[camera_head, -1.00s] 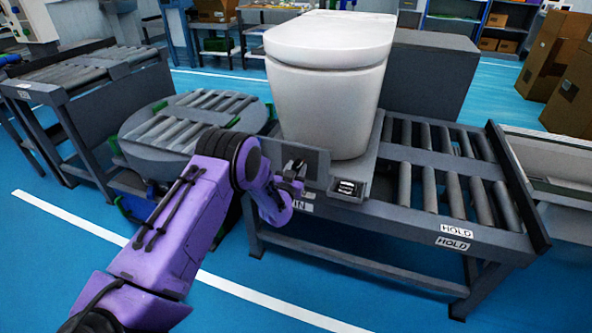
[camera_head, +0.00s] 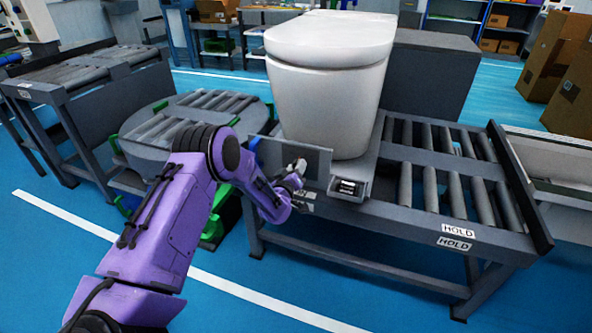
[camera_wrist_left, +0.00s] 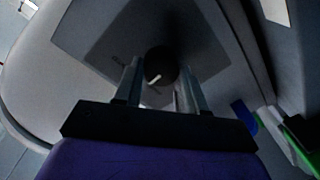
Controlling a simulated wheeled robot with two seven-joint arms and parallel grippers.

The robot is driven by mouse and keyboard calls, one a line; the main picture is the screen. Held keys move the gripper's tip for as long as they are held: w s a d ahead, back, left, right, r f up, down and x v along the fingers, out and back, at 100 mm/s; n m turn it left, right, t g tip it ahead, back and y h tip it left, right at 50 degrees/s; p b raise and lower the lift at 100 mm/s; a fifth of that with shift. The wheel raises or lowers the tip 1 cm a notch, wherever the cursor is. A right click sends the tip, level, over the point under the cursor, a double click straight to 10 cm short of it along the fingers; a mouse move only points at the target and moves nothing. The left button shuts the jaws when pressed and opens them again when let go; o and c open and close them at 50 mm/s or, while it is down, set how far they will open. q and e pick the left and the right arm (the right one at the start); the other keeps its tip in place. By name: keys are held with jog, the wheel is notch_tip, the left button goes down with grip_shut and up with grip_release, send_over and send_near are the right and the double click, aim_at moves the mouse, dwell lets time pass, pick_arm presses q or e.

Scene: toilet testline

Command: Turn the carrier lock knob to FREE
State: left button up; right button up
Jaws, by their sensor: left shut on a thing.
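The carrier lock knob is a round dark knob (camera_wrist_left: 161,66) with a white pointer line, seen in the left wrist view. It sits on a dark square plate on the grey carrier panel (camera_head: 318,163), in front of the white toilet (camera_head: 328,95). My left gripper (camera_head: 298,167) is at this panel, with its fingers on either side of the knob and shut on it. The fingers and dimness hide part of the knob. In the wrist view the pointer slants, and I cannot read any FREE marking. My right gripper is out of view.
A roller conveyor (camera_head: 466,236) with HOLD labels extends right of the carrier. A round roller turntable (camera_head: 160,148) stands to the left, with another roller conveyor (camera_head: 75,72) beyond it. Cardboard boxes (camera_head: 555,55) stand at the right. Blue floor is open in front.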

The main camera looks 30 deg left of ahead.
pick_arm(q)
jog(key=shift+a+f+n+b, duration=0.1)
jog(key=shift+n+b, duration=0.35)
jog(key=shift+n, duration=1.3)
jog(key=shift+f+n+b, duration=0.1)
jog(key=shift+n+b, duration=0.35)
jog(key=shift+n, duration=1.3)
jog(key=o, duration=1.1)
jog(key=shift+r, duration=0.1)
jog(key=shift+c, duration=0.2)
jog(key=p+v, duration=0.1)
jog(key=v, duration=0.9)
jog(key=shift+s, duration=0.35)
